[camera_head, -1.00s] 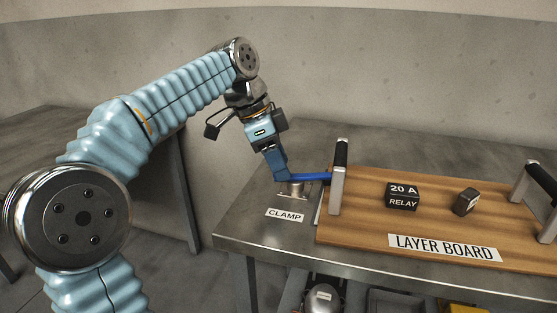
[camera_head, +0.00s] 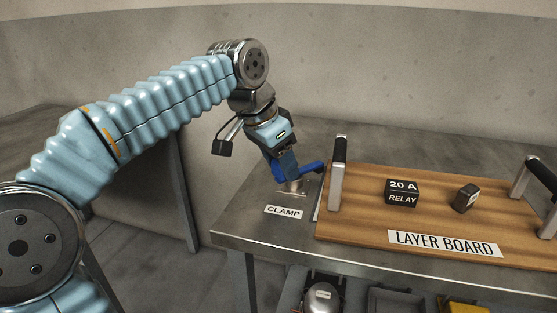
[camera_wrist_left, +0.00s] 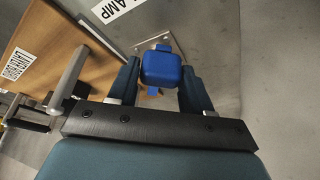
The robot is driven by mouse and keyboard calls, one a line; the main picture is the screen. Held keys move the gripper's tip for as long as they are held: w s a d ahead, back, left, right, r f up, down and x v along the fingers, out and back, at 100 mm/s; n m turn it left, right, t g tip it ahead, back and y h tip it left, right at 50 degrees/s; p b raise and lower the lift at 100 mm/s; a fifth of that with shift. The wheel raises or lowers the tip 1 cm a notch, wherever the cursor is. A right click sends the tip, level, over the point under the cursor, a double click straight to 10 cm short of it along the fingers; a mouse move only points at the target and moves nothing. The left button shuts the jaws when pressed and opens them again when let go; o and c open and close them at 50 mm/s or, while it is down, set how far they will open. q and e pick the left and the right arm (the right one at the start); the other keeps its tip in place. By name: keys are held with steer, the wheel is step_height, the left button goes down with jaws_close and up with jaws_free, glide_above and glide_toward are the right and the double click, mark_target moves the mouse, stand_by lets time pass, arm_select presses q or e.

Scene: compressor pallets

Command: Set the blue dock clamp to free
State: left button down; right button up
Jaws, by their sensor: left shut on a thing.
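The blue dock clamp (camera_head: 308,168) stands on a small metal base at the table's left part, behind the "CLAMP" label (camera_head: 283,212). In the left wrist view the blue clamp (camera_wrist_left: 160,68) sits between the two fingers of my left gripper (camera_wrist_left: 158,82). Part of the clamp is hidden behind the fingers in the head view. My right gripper is not in view.
The wooden layer board (camera_head: 350,232) lies right of the clamp, with upright handles at its left (camera_head: 338,175) and right (camera_head: 530,182). A 20 A relay (camera_head: 402,193) and another small black block (camera_head: 466,198) are on it. Bins sit beneath the table.

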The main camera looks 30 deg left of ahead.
arm_select(q)
steer(key=n, duration=0.1)
steer(key=d+n+y, duration=0.1)
steer(key=n, duration=0.1)
steer(key=shift+s+n+y, duration=0.15)
steer(key=shift+n+y, duration=0.15)
steer(key=shift+d+n+y+p, duration=0.35)
steer(key=shift+n, duration=0.65)
steer(key=shift+d+n+y+p, duration=0.3)
steer(key=shift+n+y, duration=0.05)
steer(key=shift+n, duration=0.65)
steer(key=c, duration=0.6)
jaws_free()
steer(key=shift+o, duration=0.2)
steer(key=p+v, duration=0.2)
steer(key=v, duration=1.1)
steer(key=shift+s+d+r+p, duration=0.2)
steer(key=shift+r+p, duration=0.1)
